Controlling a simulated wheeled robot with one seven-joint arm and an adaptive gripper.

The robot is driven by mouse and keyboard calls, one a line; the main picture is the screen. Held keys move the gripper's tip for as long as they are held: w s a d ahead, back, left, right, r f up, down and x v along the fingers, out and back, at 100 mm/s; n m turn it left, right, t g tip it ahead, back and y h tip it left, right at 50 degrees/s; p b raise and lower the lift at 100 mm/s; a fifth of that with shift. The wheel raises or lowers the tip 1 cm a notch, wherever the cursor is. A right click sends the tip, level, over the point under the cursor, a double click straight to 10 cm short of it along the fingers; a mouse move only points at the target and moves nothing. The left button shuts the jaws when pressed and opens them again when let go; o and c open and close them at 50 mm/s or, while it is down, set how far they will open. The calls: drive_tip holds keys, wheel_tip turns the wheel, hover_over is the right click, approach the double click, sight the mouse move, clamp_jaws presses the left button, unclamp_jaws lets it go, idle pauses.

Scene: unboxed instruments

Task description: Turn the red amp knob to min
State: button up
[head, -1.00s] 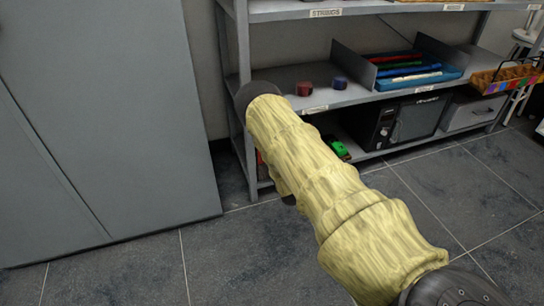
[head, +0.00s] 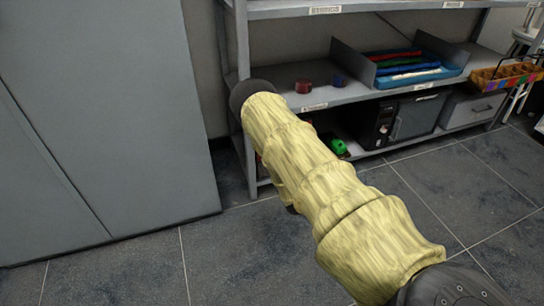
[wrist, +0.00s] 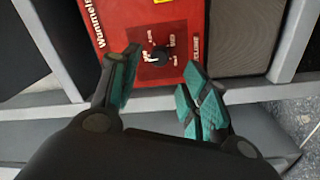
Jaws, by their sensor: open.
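The red amp (wrist: 184,20) shows in the wrist view, at the top centre, with white lettering on its face. Its black knob (wrist: 158,54) sits on a darker red square with small white labels around it; the labels are too small to read. My gripper (wrist: 159,82) is open, with its teal-padded fingers on either side below the knob in the picture. Nothing is between the fingers, and they do not appear to touch the knob.
A metal shelf unit (head: 470,12) stands at the back, holding a red and a blue small item, a tray (head: 440,72) and a wicker basket (head: 505,77). A green object (head: 338,147) lies low beside a black box (head: 377,122). A grey cabinet (head: 100,100) stands at left. The floor at front left is clear.

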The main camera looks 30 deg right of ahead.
drive_tip(key=v, duration=0.6)
drive_tip(key=shift+s, duration=0.3)
drive_tip(key=shift+a, duration=0.1)
drive_tip(key=s+a+f+m+g+y, duration=0.1)
drive_tip(key=s+a+f+m+g, duration=0.2)
drive_tip(key=s+a+f+g, duration=0.45)
drive_tip(key=s+a+f+m+g+y, duration=0.15)
drive_tip(key=s+a+f+m, duration=0.3)
drive_tip(key=s, duration=0.55)
drive_tip(key=s+a+r+m+g+y, duration=0.15)
drive_tip(key=s+a+g, duration=0.45)
drive_tip(key=s, duration=0.6)
drive_tip(key=s+a+r+m+g+y, duration=0.1)
drive_tip(key=s+a+r+m+g, duration=0.15)
drive_tip(key=s+a, duration=0.75)
wheel_tip(320, 180, up, 34)
drive_tip(key=s+d+p, duration=0.2)
drive_tip(key=p, duration=3.2)
drive_tip(key=shift+d+n+h+p, duration=0.2)
drive_tip(key=shift+n+h+p, duration=0.1)
drive_tip(key=shift+n, duration=0.05)
